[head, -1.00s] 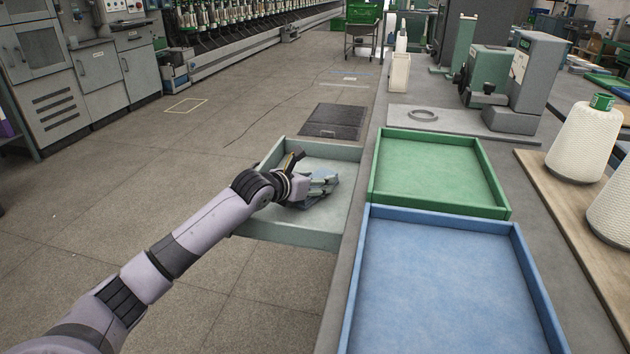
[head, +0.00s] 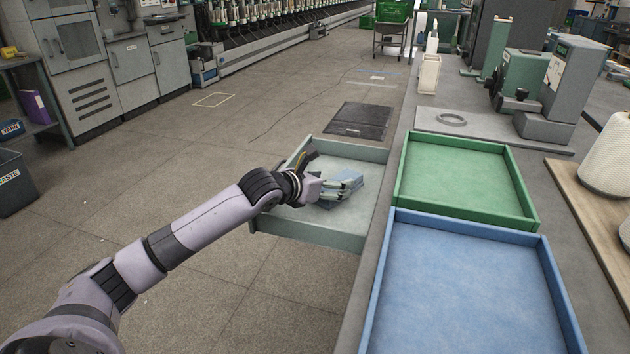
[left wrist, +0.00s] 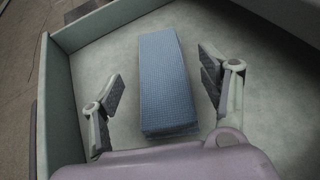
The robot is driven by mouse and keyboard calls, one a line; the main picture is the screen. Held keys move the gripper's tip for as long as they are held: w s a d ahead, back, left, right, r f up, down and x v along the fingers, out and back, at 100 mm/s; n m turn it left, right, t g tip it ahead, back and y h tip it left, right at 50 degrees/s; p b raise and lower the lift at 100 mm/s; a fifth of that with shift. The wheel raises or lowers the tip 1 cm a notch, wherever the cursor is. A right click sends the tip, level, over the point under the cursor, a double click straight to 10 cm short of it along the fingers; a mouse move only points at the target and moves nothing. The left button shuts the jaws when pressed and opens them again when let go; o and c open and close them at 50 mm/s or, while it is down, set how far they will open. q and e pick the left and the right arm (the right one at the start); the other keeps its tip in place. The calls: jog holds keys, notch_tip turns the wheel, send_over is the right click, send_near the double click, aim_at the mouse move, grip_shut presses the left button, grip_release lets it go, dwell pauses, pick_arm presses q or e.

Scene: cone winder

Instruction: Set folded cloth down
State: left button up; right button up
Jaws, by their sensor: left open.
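The folded cloth (left wrist: 167,85) is a blue, finely patterned block lying on the floor of the open grey-green drawer (left wrist: 62,100) in the left wrist view. My left gripper (left wrist: 158,92) is open, with one finger on each side of the cloth and a visible gap on both sides. In the head view my left gripper (head: 352,184) reaches down into the drawer (head: 310,231), and the cloth (head: 330,203) shows only partly beneath the fingers. My right gripper is not in view.
A green tray (head: 528,208) and a blue tray (head: 556,290), both empty, stand on the bench right of the drawer. White yarn cones (head: 607,160) stand on a wooden board at the far right. The floor left of the drawer is clear.

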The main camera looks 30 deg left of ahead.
pick_arm(q)
jog(key=v, duration=0.6)
jog(key=shift+p, duration=0.3)
jog(key=shift+s+r, duration=0.2)
jog(key=shift+s, duration=0.35)
jog(key=shift+r, duration=0.1)
